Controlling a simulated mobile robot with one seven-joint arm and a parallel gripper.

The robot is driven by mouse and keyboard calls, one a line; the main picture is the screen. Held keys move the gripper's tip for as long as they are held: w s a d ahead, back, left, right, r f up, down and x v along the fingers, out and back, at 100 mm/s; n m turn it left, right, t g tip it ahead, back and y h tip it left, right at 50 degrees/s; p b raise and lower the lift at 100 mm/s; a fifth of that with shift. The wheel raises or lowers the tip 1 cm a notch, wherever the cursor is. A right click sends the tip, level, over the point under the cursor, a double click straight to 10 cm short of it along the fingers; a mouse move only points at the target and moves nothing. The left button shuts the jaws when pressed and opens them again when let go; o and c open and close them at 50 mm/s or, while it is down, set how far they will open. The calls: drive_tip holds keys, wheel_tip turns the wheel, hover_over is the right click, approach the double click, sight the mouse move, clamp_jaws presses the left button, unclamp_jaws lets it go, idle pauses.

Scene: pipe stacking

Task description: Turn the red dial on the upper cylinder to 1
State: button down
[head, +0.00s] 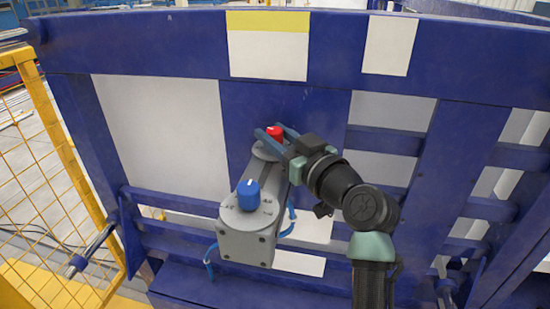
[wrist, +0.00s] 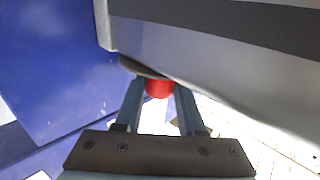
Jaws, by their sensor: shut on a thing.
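The red dial (head: 274,132) sits on the far, upper end of the grey cylinder assembly (head: 246,241) in the head view. My gripper (head: 274,133) is at the dial, with its two blue-grey fingers on either side of it. In the wrist view the red dial (wrist: 159,89) lies between the fingertips of my gripper (wrist: 159,92), and the gripper is shut on it. The number the red dial points to cannot be read. A blue dial (head: 248,194) with a white mark stands on the nearer, lower round plate (head: 252,216).
A blue metal frame (head: 170,48) with white panels stands behind the assembly. Blue handles (head: 210,262) stick out beside the grey body. A yellow mesh fence (head: 50,165) stands at the left. My arm covers the area right of the assembly.

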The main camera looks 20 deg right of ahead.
drive_tip(key=n+y+b, duration=0.1)
drive_tip(key=y+b, duration=0.1)
drive_tip(key=n+g+y+b, duration=0.1)
drive_tip(key=y+b, duration=0.1)
drive_tip(key=b, duration=0.1)
drive_tip(key=shift+f+n, duration=0.3)
drive_tip(key=shift+r+n+g+y+b, duration=0.15)
drive_tip(key=shift+n+g+y+b, duration=0.6)
drive_tip(key=shift+y, duration=0.3)
drive_tip(key=shift+r+n+g+y+b, duration=0.1)
drive_tip(key=shift+n+g+y+b, duration=0.55)
drive_tip(key=shift+n+y, duration=0.3)
drive_tip(key=shift+y, duration=0.3)
drive_tip(key=c, duration=0.5)
unclamp_jaws()
drive_tip(key=v, duration=1.3)
drive_tip(key=shift+r, duration=0.2)
